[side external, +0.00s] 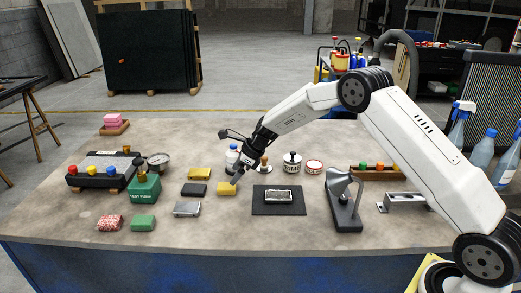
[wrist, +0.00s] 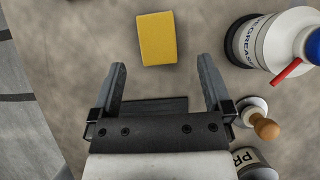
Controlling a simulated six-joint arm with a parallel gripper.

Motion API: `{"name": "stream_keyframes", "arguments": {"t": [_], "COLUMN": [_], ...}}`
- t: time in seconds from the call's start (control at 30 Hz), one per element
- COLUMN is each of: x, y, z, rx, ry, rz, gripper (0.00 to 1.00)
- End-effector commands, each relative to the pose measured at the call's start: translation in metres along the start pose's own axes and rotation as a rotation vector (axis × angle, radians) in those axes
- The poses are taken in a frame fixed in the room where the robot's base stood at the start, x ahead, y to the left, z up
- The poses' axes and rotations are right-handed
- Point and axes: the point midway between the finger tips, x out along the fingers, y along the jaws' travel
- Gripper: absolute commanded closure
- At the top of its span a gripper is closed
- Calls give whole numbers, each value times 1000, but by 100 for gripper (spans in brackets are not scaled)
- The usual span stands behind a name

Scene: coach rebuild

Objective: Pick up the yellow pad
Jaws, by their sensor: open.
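A small yellow pad (side external: 227,188) lies flat on the workbench, just left of and below my gripper's tip in the side view. In the wrist view a yellow pad (wrist: 157,38), seemingly this one, lies ahead of the fingertips near the top, a little left of centre. A second yellow block (side external: 199,174) lies farther left in the side view. My gripper (side external: 236,178) points down at the bench. In the wrist view my gripper (wrist: 161,75) has its two fingers spread with nothing between them; the pad is beyond them, apart from both.
A white bottle with a blue cap (wrist: 285,38) and a wooden-handled tool (wrist: 265,127) stand right of the fingers in the wrist view. A dark block (side external: 195,190), a grey block (side external: 187,209) and a dark mat (side external: 262,208) lie nearby. Bare bench surrounds the pad.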

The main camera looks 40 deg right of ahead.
Motion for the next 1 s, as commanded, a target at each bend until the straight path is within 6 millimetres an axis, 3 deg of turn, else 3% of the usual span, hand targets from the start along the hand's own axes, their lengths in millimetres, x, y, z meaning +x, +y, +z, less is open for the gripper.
{"name": "stream_keyframes", "arguments": {"t": [0.37, 0.8, 1.0], "x": [9, 50, 57], "y": [1, 4, 4], "z": [0, -3, -3], "rx": [-1, -2, -2], "ry": [1, 2, 1], "rz": [1, 1, 0], "gripper": [0, 0, 0]}}
